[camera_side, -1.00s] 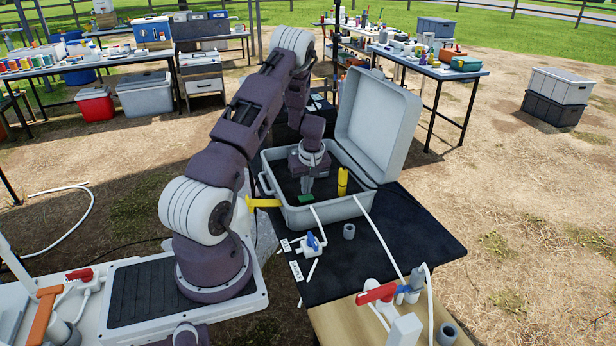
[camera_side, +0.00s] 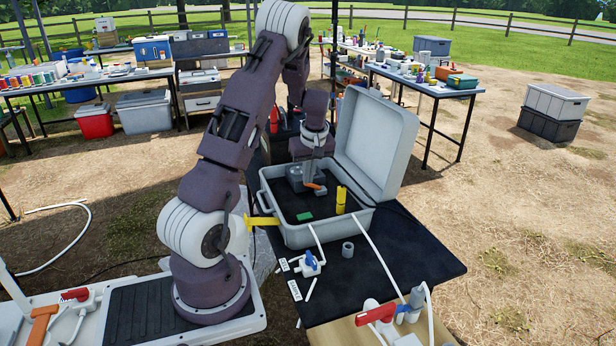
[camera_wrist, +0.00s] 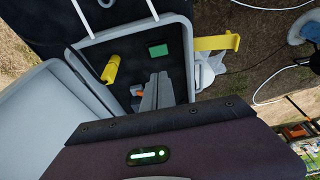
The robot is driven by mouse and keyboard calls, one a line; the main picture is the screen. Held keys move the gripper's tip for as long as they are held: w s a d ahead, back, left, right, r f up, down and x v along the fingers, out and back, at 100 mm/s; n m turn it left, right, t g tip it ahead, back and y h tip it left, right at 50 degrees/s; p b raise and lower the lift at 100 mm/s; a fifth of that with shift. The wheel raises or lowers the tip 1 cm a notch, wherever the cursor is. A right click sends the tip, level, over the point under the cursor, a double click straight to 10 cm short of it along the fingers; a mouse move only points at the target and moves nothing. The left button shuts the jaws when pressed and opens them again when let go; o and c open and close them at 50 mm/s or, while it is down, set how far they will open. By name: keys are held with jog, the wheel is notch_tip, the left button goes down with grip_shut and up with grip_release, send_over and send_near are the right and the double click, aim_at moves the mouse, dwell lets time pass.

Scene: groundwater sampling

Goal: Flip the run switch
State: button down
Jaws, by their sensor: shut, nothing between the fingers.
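The open grey case (camera_side: 285,232) stands on the black-topped table, its lid up at the back right. A small orange piece (camera_side: 316,187) shows beside a dark grey unit (camera_side: 296,180) inside it; I cannot tell whether this is the run switch or which way it is set. A green panel (camera_side: 304,216) lies on the case's dark floor. My gripper (camera_side: 309,183) is above the case's back part, pointing down, shut and empty. In the wrist view its grey fingers (camera_wrist: 155,92) are together, close to the orange piece (camera_wrist: 137,93); contact is unclear. The green panel (camera_wrist: 158,50) is in plain view.
A yellow bracket (camera_side: 262,221) juts from the left wall. White tubes run out the front past a blue-handled valve (camera_side: 311,262) and a grey ring (camera_side: 347,249). The lid (camera_side: 375,145) bounds the right.

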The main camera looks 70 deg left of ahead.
aim_at(308, 214)
jog(key=shift+w+a, duration=0.1)
jog(key=shift+w, duration=0.55)
jog(key=shift+f, duration=0.15)
jog(key=x, duration=0.8)
jog(key=d+x, duration=0.1)
jog(key=x, duration=0.4)
jog(key=shift+f, duration=0.55)
